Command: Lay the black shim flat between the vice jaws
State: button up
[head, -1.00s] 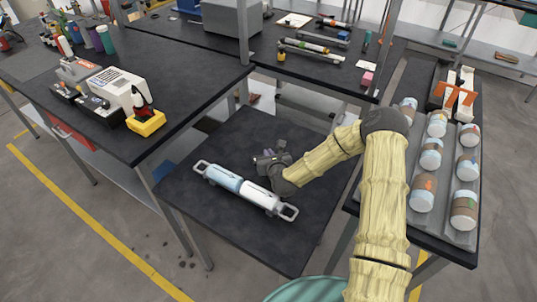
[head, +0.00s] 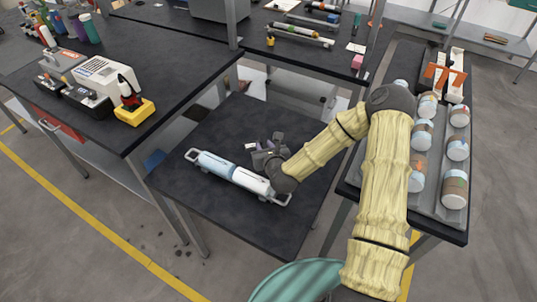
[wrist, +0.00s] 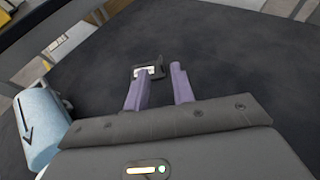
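My gripper (head: 266,150) is low over the small dark table, just behind the blue-and-white cylinder. In the wrist view its two purple fingers (wrist: 161,82) are apart, with dark tabletop between them. A small black piece with a pale patch (wrist: 158,68) is at the left fingertip and partly behind it. It may be the black shim, but I cannot tell, nor whether the finger touches it. I cannot clearly identify the vice. An orange-and-white device (head: 444,72) with upright parts stands on the right bench, and it may be the vice.
The cylinder with end handles (head: 232,174) lies across the small table (head: 190,214); its light-blue end (wrist: 40,125) shows in the wrist view. The left bench (head: 150,85) holds instruments and bottles.

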jog(key=v, duration=0.6)
jog(key=shift+w+r, duration=0.1)
dwell(0.4)
